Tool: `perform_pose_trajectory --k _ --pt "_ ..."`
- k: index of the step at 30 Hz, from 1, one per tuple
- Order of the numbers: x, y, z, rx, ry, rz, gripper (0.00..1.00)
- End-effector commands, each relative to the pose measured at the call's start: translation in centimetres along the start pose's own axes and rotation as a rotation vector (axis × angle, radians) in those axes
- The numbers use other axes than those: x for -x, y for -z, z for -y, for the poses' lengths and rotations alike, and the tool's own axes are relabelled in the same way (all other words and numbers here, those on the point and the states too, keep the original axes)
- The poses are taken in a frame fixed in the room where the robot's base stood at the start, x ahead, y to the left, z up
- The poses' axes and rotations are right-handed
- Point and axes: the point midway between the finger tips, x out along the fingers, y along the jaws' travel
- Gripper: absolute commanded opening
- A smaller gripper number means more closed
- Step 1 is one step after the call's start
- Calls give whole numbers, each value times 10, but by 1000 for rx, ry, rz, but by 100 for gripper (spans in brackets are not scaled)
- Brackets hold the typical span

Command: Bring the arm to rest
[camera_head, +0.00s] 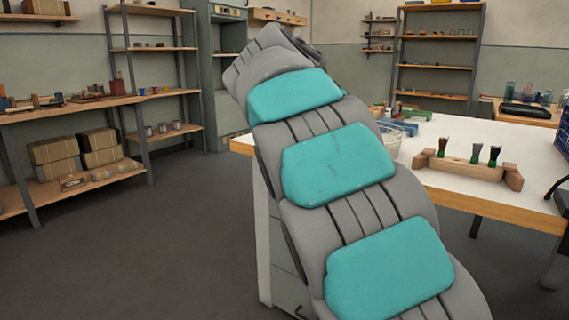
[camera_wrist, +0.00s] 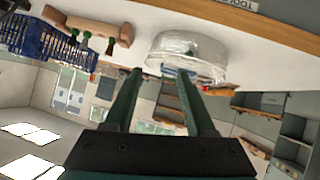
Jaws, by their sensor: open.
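My gripper (camera_wrist: 160,76) shows in the wrist view as two dark green fingers, spread apart with nothing between them. The wrist view is upside down. My grey and teal arm (camera_head: 338,163) rises across the middle of the head view, and its gripper end cannot be made out there. A wooden block (camera_head: 466,170) with several dark tufts standing in it is on the white table (camera_head: 440,128). The block also shows at the upper left of the wrist view (camera_wrist: 88,24). A clear bowl (camera_wrist: 187,47) appears beyond the fingertips, apart from them. My arm partly hides the bowl in the head view.
A blue basket (camera_wrist: 40,40) is next to the block, and part of it shows at the head view's right edge. Shelves with boxes (camera_head: 56,150) stand at the left. More shelving (camera_head: 437,60) stands behind the table. The floor at the left (camera_head: 130,250) is clear.

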Motion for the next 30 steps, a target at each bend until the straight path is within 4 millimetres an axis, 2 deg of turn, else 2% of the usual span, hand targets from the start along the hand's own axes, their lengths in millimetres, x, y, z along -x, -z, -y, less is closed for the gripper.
perform_pose_trajectory --k 5,8,12,16,23,30 --pt "-19 -42 -43 106 -17 135 56" --pt "-28 -77 -70 177 -9 230 56" --pt "-34 -135 -105 266 23 371 56" --pt "-31 -194 -135 342 69 502 56" --pt "-6 -306 -177 452 197 718 56" --pt "41 -421 -210 543 362 918 56"
